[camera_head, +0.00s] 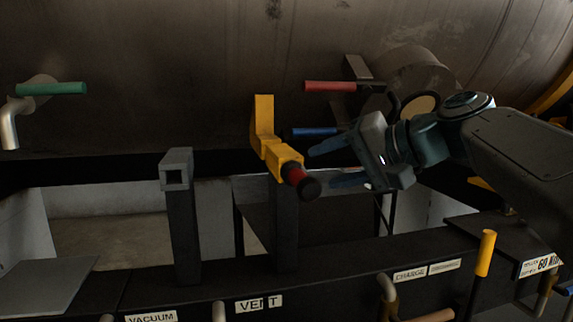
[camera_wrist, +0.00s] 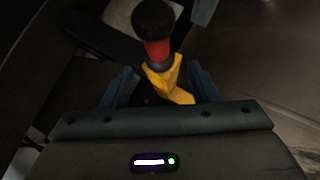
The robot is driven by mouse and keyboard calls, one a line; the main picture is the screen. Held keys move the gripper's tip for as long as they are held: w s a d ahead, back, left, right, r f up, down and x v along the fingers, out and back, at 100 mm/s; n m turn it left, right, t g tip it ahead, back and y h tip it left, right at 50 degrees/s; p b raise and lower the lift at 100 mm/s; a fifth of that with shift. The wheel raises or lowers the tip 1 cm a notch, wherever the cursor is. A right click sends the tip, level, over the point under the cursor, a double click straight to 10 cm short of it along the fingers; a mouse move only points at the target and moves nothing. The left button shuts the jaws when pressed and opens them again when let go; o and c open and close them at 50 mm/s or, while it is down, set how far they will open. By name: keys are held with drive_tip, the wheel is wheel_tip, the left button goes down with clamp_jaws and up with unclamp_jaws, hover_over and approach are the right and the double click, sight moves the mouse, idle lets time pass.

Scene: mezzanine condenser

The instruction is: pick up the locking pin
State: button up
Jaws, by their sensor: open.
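The locking pin appears to be the part with a red collar and round black knob (camera_head: 308,186), sticking out of the near end of a yellow bracket (camera_head: 265,125). In the wrist view the black knob (camera_wrist: 153,20) and red collar (camera_wrist: 157,50) lie ahead of the yellow bracket (camera_wrist: 170,82). The rest of the pin is hidden. My gripper (camera_head: 324,167) is just right of the pin in the head view, blue fingers apart and pointing left. In the wrist view my gripper (camera_wrist: 161,78) has a finger on either side of the yellow part. I cannot tell whether they touch it.
A blue handle (camera_head: 313,132) and a red handle (camera_head: 330,86) project close above my gripper. A grey square-tube post (camera_head: 180,215) stands left of the bracket. A dark rail with labels such as VENT (camera_head: 258,304) runs below. A yellow-topped lever (camera_head: 486,253) stands at right.

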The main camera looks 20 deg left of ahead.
sight(302, 171)
drive_tip(key=p+x, duration=0.2)
drive_tip(key=x, duration=0.5)
drive_tip(key=shift+s+f, duration=0.1)
drive_tip(key=shift+s, duration=0.1)
drive_tip(key=shift+d, duration=0.1)
clamp_jaws()
